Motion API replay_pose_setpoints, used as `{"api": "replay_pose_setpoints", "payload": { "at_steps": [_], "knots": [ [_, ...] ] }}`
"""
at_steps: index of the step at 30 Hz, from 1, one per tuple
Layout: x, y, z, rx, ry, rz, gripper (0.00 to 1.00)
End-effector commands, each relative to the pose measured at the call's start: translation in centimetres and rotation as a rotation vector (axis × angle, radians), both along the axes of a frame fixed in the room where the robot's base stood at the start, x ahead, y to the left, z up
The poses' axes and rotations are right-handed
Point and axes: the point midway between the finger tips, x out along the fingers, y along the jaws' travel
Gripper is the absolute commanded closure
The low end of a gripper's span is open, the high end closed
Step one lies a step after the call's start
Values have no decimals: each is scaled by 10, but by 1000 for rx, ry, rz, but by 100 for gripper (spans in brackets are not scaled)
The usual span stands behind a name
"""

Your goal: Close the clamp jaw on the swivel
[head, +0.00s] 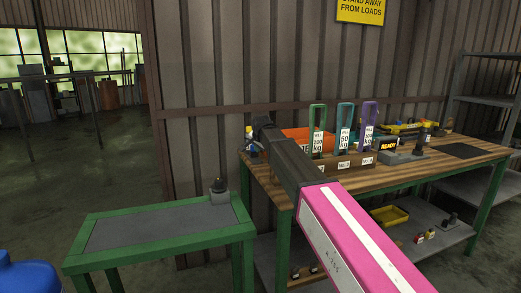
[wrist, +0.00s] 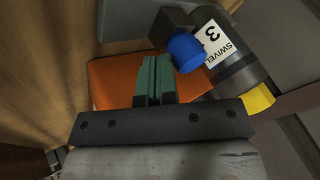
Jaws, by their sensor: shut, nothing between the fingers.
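In the wrist view the swivel (wrist: 237,69) is a dark grey cylinder with a white "SWIVEL 3" label, lying tilted at the upper right. A blue rounded knob (wrist: 186,53) sits at its left, beside a dark grey block (wrist: 172,27) that may be part of the clamp; I cannot tell the jaw for certain. A yellow piece (wrist: 258,98) shows at the swivel's lower end. My gripper (wrist: 154,68) has its green fingers together and empty, just left of and below the blue knob. Whether they touch it is unclear. In the head view my arm hides the gripper.
An orange surface (wrist: 115,84) lies behind the fingers. In the head view the wooden workbench (head: 440,160) holds green, teal and purple handled weights (head: 345,125) and a "READY" device (head: 400,152). A green-framed table (head: 150,228) stands left, mostly clear.

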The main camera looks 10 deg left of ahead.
Motion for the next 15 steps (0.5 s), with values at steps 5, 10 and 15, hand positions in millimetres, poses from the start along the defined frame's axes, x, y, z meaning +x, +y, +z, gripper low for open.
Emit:
{"api": "replay_pose_setpoints", "payload": {
  "at_steps": [5, 10, 15],
  "knots": [
    [0, 0, 0, 0, 0, 0, 100],
    [6, 3, 0, 0, 0, 0, 100],
    [17, 10, 0, 0, 0, 0, 100]
  ]
}}
